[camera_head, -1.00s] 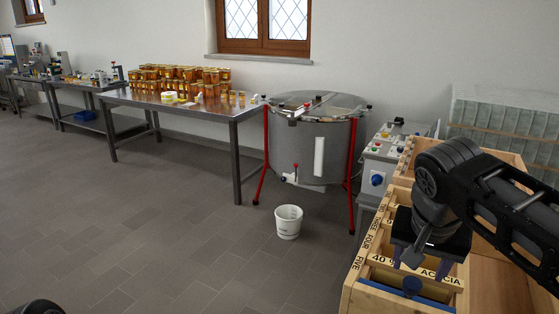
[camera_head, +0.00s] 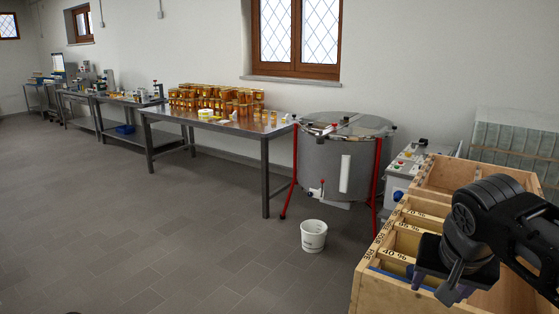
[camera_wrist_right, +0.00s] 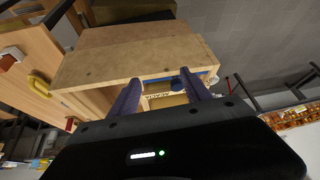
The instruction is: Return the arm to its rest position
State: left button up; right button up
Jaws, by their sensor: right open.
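My right arm comes in from the right in the head view. Its gripper (camera_head: 432,286) points down above the near end of a wooden crate and hides part of it. The two purple-grey fingers are apart with nothing between them. In the right wrist view the open fingers (camera_wrist_right: 160,88) are in front of the crate's wooden end wall (camera_wrist_right: 135,55), with a slip reading ACACIA seen between them. My left gripper is not in view.
The wooden crate (camera_head: 365,292) has labelled dividers and a blue strip near its end. A white bucket (camera_head: 313,236) stands on the floor. A steel drum (camera_head: 330,170) on red legs is behind it. A steel table (camera_head: 225,125) carries honey jars. The left floor is clear.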

jog(key=w+a+f+n+t+y, duration=0.3)
jog(key=w+a+f+n+y, duration=0.15)
jog(key=w+a+f, duration=0.55)
jog(key=s+a+f+g+y, duration=0.1)
jog(key=a+f, duration=0.3)
jog(key=f, duration=0.5)
jog(key=s+a+f+y, duration=0.1)
jog(key=a+f, duration=0.3)
jog(key=f, duration=0.6)
jog(key=s+a+f+g, duration=0.2)
jog(key=s+f+g, duration=0.1)
jog(key=s+f, duration=0.9)
jog(key=s+a+f+g, duration=0.2)
jog(key=s+f+g, duration=0.1)
jog(key=s+f, duration=0.8)
jog(key=shift+s+a+f, duration=0.25)
jog(key=shift+s+f, duration=0.1)
jog(key=shift+s, duration=0.8)
jog(key=shift+m, duration=0.25)
